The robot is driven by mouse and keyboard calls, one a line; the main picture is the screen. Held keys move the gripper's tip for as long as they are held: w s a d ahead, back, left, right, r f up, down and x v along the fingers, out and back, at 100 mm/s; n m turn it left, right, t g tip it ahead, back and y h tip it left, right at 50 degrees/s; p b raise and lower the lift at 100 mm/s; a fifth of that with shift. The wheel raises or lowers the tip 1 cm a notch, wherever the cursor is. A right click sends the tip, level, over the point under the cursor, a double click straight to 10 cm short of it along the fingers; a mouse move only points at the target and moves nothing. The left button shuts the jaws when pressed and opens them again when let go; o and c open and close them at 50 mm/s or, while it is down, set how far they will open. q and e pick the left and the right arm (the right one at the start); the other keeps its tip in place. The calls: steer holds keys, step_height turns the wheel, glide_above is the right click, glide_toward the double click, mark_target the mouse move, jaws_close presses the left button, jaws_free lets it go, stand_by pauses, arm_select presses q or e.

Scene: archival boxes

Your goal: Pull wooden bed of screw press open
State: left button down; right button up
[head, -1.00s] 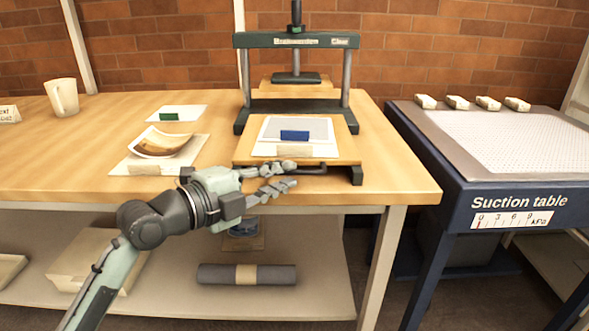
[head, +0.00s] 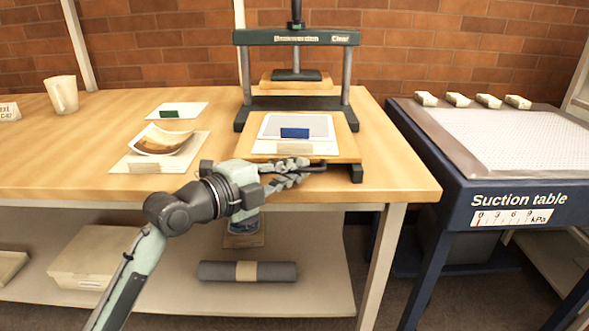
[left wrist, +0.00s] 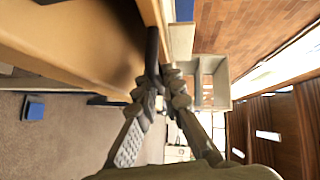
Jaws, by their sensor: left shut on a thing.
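The screw press (head: 296,40) stands at the back of the wooden table, with a dark green frame and a raised dark plate. Its wooden bed (head: 346,146) extends forward from under the frame, towards the table's front edge. A dark handle (head: 320,167) runs along the bed's front. My left gripper (head: 304,170) is shut on the handle, with its fingers over the handle's left part. In the left wrist view the fingers (left wrist: 160,88) close around the dark handle bar (left wrist: 152,52). My right gripper is out of view.
A sheet with a blue block (head: 295,134) lies on the bed. The suction table (head: 500,180) stands right. A shelf (head: 330,290) runs below.

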arm_select(q)
steer(key=shift+w, duration=0.15)
steer(key=shift+w+b, duration=0.45)
steer(key=shift+w, duration=0.7)
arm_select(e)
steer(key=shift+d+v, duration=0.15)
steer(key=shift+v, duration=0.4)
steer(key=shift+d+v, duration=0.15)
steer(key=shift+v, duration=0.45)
arm_select(q)
steer(key=c, duration=1.9)
jaws_free()
steer(key=v, duration=1.2)
